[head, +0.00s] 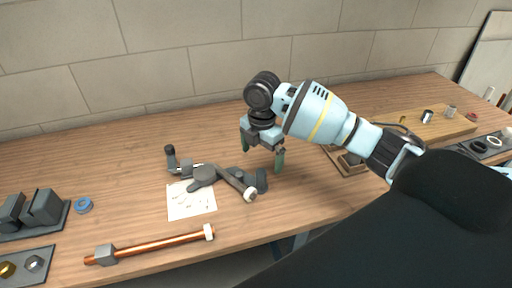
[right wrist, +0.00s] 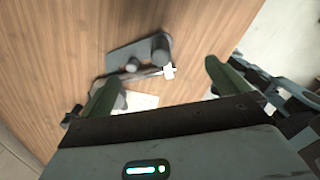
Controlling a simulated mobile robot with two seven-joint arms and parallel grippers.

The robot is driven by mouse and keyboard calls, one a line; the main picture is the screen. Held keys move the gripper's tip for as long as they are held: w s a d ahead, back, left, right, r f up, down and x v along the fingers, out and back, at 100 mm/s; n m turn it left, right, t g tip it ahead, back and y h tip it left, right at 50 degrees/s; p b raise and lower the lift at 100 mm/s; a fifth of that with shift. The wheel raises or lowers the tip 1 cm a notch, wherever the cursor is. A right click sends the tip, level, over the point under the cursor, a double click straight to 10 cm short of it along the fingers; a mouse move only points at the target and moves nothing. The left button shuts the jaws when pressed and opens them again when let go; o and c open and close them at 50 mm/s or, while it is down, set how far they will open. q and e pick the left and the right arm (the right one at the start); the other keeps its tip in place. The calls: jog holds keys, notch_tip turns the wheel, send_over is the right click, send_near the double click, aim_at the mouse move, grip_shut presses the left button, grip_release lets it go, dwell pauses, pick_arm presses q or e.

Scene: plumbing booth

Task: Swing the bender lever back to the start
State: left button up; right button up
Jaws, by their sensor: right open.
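The grey pipe bender (head: 205,175) lies on the wooden bench, partly over a white sheet (head: 190,203). A dark upright handle (head: 170,158) stands at its left end. A grey bar (head: 230,180) runs from its round hub to a pale end piece at the right, beside a dark upright cylinder (head: 261,181). I cannot tell for sure which part is the lever. My right gripper (head: 262,152) is open and empty above and behind the bender's right end. In the right wrist view the bender's grey plate (right wrist: 125,56) shows beyond the parted green fingers (right wrist: 165,88). My left gripper is not in view.
A copper pipe (head: 155,246) with a grey block and pale fitting lies at the front edge. Grey blocks (head: 40,208) and a blue ring (head: 84,205) are at the left. A wooden board (head: 440,126) with small parts is at the right. The back left bench is clear.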

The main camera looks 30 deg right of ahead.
aim_at(261, 171)
jog(key=shift+s+f, duration=0.15)
jog(key=shift+f, duration=2.15)
notch_tip(261, 171, down, 2)
jog(key=shift+f+b, duration=0.1)
jog(key=shift+b, duration=0.6)
jog(key=shift+f, duration=0.5)
pick_arm(q)
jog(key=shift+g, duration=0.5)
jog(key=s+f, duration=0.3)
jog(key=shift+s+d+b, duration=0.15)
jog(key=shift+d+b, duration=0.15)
jog(key=shift+b, duration=0.05)
pick_arm(e)
jog(key=shift+f, duration=0.15)
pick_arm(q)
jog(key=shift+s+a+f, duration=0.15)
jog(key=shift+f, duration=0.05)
pick_arm(e)
jog(key=c, duration=1.4)
